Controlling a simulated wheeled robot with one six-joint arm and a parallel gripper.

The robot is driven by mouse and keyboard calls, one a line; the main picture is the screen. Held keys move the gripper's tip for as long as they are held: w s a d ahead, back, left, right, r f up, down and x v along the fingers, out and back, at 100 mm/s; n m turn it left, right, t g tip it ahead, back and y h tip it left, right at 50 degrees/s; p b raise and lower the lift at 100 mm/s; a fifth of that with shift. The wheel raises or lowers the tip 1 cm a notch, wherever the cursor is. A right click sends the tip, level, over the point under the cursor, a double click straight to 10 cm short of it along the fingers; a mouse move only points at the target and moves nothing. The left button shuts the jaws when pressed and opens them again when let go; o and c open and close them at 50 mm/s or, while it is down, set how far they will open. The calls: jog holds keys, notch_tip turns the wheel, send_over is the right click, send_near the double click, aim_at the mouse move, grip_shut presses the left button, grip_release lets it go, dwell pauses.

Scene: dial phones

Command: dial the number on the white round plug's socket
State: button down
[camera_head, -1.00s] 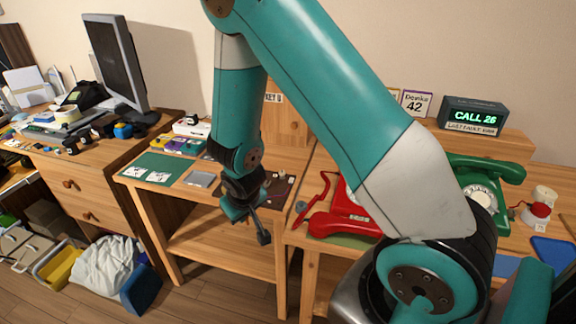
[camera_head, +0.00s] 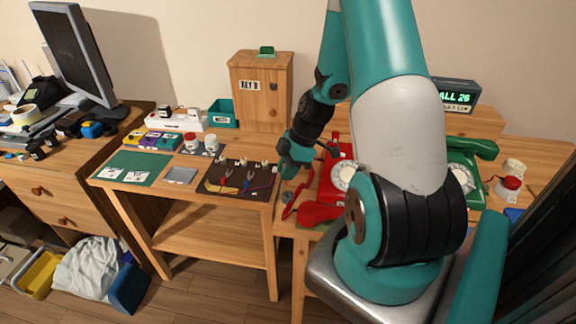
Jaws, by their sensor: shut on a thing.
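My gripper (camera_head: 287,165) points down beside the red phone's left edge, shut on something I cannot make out. The red phone (camera_head: 334,165) has a pale round dial (camera_head: 343,177), partly behind my arm; its red handset (camera_head: 322,214) lies in front. White round pieces stand at the right (camera_head: 514,167) and on the left table (camera_head: 211,143); I cannot tell which is the plug. No socket number is readable. The display (camera_head: 456,96) shows "ALL 26", its left end hidden.
A wooden box (camera_head: 262,85) labelled KEY B stands at the back. A dark tool mat (camera_head: 212,186), a green mat (camera_head: 132,168) and a white power strip (camera_head: 180,123) lie on the left table. A monitor (camera_head: 73,60) stands farther left.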

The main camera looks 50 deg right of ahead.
aim_at(283, 196)
jog(key=shift+s+d+f, duration=0.1)
jog(key=shift+s, duration=0.05)
jog(key=shift+f+b, duration=1.3)
jog(key=shift+f, duration=0.2)
jog(key=shift+f+b, duration=1.2)
jog(key=shift+f, duration=0.05)
dwell(0.6)
jog(key=c, duration=1)
grip_release()
jog(key=shift+r, duration=0.15)
jog(key=v, duration=1.7)
jog(key=shift+d+r, duration=0.1)
